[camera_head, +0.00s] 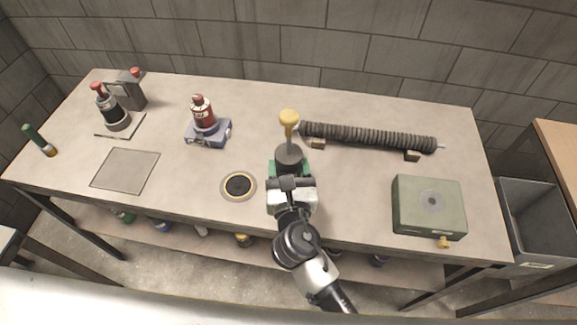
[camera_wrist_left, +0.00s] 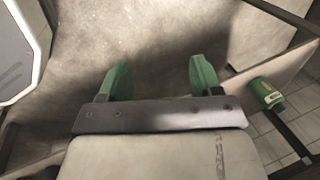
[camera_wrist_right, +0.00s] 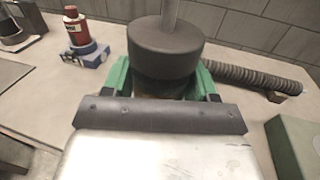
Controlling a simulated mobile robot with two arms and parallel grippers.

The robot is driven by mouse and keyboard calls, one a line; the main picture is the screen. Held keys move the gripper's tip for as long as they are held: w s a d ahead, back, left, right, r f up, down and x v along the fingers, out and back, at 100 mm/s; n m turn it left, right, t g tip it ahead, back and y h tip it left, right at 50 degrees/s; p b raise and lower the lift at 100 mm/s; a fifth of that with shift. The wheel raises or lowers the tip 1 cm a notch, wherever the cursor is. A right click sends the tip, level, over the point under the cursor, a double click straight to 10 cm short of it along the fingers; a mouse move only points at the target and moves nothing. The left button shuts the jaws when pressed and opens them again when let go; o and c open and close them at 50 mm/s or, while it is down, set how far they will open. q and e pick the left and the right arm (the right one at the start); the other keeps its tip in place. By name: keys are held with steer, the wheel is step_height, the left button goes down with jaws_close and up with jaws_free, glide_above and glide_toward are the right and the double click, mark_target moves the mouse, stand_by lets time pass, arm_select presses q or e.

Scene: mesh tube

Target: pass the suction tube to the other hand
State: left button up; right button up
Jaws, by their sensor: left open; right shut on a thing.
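The thing in my right gripper (camera_head: 289,170), which I take for the suction tube (camera_head: 289,156), has a wide dark grey cylinder, a thin stem and a yellowish rounded end. My right gripper is shut on the dark cylinder, above the front middle of the bench. In the right wrist view the dark cylinder (camera_wrist_right: 165,50) sits between the green fingers with a grey stem rising from it; the stem's upper end is out of view. My left gripper (camera_wrist_left: 158,66) shows only in the left wrist view, open and empty.
A ribbed dark hose (camera_head: 368,137) lies on small blocks at the back right. A green-grey box (camera_head: 429,207) stands front right. A red bottle (camera_head: 203,115) on a blue base, a round disc (camera_head: 238,186) and a flat plate (camera_head: 125,171) are to the left. A green bottle (camera_wrist_left: 265,93) shows below.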

arm_select(q)
steer(key=s+d+f+h, duration=0.1)
steer(key=s+d, duration=0.2)
steer(key=d, duration=0.4)
steer(key=s+d+f+h, duration=0.1)
steer(key=s+d+f, duration=0.1)
steer(key=s+d, duration=0.2)
steer(key=s+d+f+n+h, duration=0.1)
steer(key=s+d, duration=0.3)
steer(key=d, duration=0.5)
steer(key=shift+d+f+g, duration=0.3)
steer(key=shift+d+f, duration=0.05)
steer(key=shift+f, duration=0.05)
